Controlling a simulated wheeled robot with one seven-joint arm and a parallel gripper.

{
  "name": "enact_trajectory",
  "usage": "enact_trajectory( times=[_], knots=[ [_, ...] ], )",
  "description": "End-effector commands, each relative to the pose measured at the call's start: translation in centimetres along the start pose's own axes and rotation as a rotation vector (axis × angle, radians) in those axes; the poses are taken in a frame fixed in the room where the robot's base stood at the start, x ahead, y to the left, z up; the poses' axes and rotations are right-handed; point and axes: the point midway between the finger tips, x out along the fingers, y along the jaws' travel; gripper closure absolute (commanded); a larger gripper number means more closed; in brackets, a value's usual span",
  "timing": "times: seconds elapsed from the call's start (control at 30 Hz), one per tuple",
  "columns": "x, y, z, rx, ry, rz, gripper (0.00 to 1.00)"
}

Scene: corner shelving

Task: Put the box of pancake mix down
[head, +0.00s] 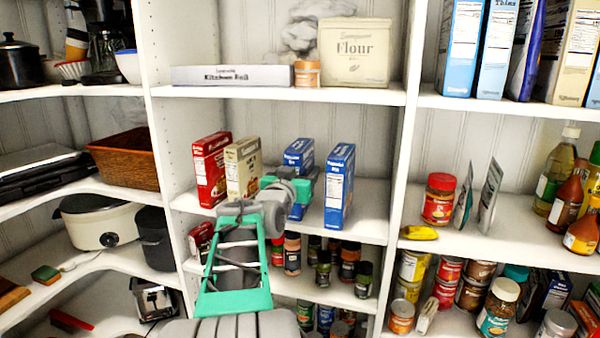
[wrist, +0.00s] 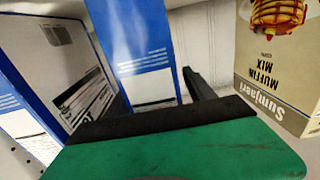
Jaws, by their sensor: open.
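Two blue and white boxes stand upright on the middle shelf; their lettering is too small to read, so I cannot tell for sure which is the pancake mix. One blue box (head: 299,153) is partly behind my gripper (head: 303,187), and the other blue box (head: 339,188) stands just to its right. My gripper is open. In the wrist view the blue box at the jaws (wrist: 138,50) stands beside a dark finger, and the right-hand blue box shows at the left (wrist: 75,75). I cannot tell whether a finger touches either box.
A cream muffin mix box (head: 243,168) and a red box (head: 211,170) stand left of my gripper on the same shelf (head: 375,225). Spice jars (head: 292,253) fill the shelf below. A flour tin (head: 356,52) sits above. Side uprights bound the bay.

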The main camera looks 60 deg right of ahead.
Motion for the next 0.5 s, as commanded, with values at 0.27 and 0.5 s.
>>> enact_trajectory(
  times=[0.27, 0.5],
  knots=[
    [-3.1, -0.2, -0.1, 0.002, 0.003, -0.004, 0.37],
    [-9.4, -0.2, -0.1, 0.003, 0.003, -0.006, 0.37]
  ],
)
